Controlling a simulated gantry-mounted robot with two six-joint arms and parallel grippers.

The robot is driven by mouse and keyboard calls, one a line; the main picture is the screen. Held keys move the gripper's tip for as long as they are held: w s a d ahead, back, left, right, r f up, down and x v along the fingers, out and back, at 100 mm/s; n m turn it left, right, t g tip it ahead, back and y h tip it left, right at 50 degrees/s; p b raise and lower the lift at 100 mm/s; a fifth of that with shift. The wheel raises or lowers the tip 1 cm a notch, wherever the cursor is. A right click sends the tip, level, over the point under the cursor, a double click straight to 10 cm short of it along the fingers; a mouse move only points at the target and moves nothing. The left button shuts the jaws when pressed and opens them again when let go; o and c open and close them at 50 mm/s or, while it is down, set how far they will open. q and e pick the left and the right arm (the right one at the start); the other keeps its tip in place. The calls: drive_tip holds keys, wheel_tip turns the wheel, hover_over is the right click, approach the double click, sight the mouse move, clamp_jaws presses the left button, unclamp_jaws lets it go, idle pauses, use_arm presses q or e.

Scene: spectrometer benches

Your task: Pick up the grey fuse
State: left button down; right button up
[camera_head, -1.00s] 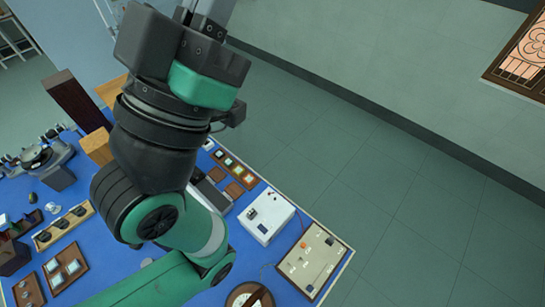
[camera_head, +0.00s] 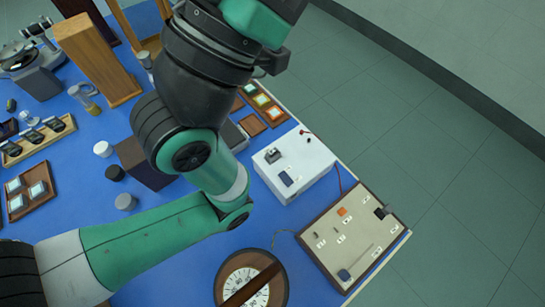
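A cream board with a dark frame (camera_head: 372,232) lies at the right corner of the blue table and holds several small parts beside white labels. Two small upright greyish pieces, one of them here (camera_head: 337,231), stand on its left half. They are too small to tell whether either is the grey fuse. An orange block (camera_head: 343,211) and a dark blue piece (camera_head: 344,274) are also on the board. My green and black arm comes in from the left and bends up out of the top edge. Neither gripper is in view.
A white box (camera_head: 290,175) with a red wire stands beside the board. A round dial (camera_head: 231,294) sits at the front edge. A tall wooden block (camera_head: 98,60) and several small cylinders stand left of my arm. The table's right edge drops to the floor.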

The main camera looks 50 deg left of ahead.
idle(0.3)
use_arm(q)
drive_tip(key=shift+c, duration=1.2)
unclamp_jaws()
